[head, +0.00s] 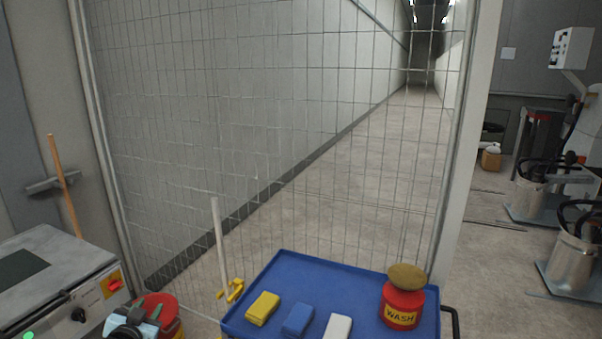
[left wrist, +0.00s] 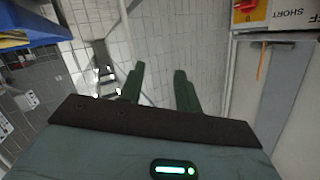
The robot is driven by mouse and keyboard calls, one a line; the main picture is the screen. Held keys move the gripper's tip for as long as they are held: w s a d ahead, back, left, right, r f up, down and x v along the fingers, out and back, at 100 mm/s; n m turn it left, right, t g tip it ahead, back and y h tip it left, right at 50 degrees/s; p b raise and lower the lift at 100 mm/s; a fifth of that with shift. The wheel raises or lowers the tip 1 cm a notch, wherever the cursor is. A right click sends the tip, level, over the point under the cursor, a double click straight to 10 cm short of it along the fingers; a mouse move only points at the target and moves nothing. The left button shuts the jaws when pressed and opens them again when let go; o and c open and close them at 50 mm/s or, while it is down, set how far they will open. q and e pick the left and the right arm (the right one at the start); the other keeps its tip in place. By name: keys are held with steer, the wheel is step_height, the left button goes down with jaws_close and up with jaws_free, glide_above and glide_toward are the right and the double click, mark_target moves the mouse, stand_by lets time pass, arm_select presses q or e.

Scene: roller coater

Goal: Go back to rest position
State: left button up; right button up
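My left gripper (head: 138,318) is at the lower left of the head view, between the grey machine and the blue cart. In the left wrist view its two dark green fingers (left wrist: 158,78) stand apart with nothing between them, so it is open and empty. My right gripper is in neither view.
A blue cart (head: 290,265) holds yellow (head: 262,308), blue (head: 298,319) and white (head: 338,326) blocks and a red WASH jar (head: 402,304). A red container (head: 163,304) is partly hidden behind my left gripper. A grey machine (head: 60,275) stands left; a wire fence (head: 270,130) stands behind.

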arm_select(q)
steer(key=s+d+f+g+h, duration=0.15)
steer(key=s+d+f, duration=0.35)
steer(key=s+f, duration=0.5)
steer(key=s+d+f+g+h, duration=0.1)
steer(key=s+d+f+g, duration=0.1)
steer(key=s+d+f, duration=0.75)
steer(key=s+d+g, duration=0.1)
steer(key=s+d, duration=0.1)
steer(key=s, duration=1.1)
steer(key=s+d+n+g+h, duration=0.1)
steer(key=s+g, duration=0.1)
steer(key=s, duration=1)
steer(key=shift+s+d+f, duration=0.35)
steer(key=shift+s+f, duration=0.05)
steer(key=shift+s, duration=0.15)
